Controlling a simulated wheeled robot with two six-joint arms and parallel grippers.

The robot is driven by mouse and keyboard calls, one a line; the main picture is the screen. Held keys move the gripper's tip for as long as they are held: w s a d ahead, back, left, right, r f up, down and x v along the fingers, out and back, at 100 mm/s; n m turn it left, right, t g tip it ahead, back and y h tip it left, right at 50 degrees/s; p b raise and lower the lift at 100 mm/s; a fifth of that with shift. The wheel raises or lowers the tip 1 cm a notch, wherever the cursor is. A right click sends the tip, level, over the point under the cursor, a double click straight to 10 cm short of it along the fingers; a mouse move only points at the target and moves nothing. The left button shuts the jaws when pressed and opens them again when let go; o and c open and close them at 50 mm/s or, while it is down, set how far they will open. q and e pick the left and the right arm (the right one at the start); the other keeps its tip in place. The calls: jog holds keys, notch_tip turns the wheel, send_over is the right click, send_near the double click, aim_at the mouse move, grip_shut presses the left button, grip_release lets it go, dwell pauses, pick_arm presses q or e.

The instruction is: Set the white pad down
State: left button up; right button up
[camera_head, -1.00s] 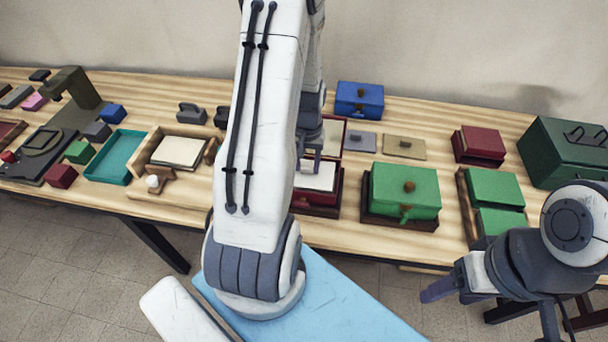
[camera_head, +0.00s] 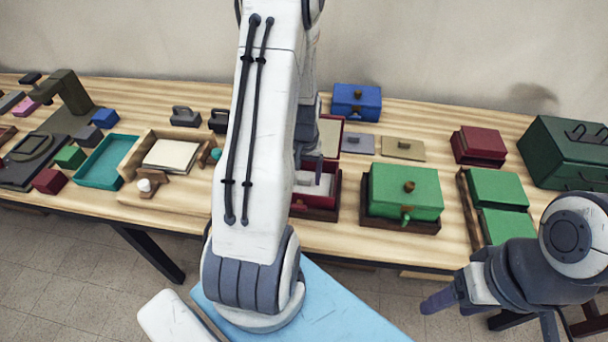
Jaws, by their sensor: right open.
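A white pad (camera_head: 312,184) lies low inside an open dark red box (camera_head: 318,205) at the middle of the table, with the box's rim around it. My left gripper (camera_head: 311,168) points down into this box at the pad. My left arm hides much of the gripper and the box's left side, so whether its fingers hold the pad is unclear. A second, cream-white pad (camera_head: 171,156) lies in a wooden tray (camera_head: 133,160) to the left. My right gripper (camera_head: 452,299) is open and empty, in front of the table at the lower right.
A green box (camera_head: 405,190) stands just right of the red box. A blue box (camera_head: 357,101) and flat grey and tan lids (camera_head: 403,147) are behind. A teal tray (camera_head: 104,165) is at left. A large dark green case (camera_head: 565,150) stands at far right.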

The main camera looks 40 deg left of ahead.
aim_at(304, 179)
pick_arm(q)
notch_tip(304, 179, up, 12)
jog(key=s+d+r+m, duration=0.2)
jog(key=d+m, duration=0.1)
jog(key=d, duration=0.7)
jog(key=s+d+r+m, duration=0.1)
jog(key=d+r+m, duration=0.25)
jog(key=d, duration=0.75)
jog(key=s+d+m+h, duration=0.1)
jog(key=s+d+m, duration=0.6)
jog(key=s+d, duration=0.3)
jog(key=s, duration=0.3)
jog(key=shift+s+r+b, duration=0.15)
jog(key=shift+r+b, duration=0.15)
jog(key=shift+r, duration=0.1)
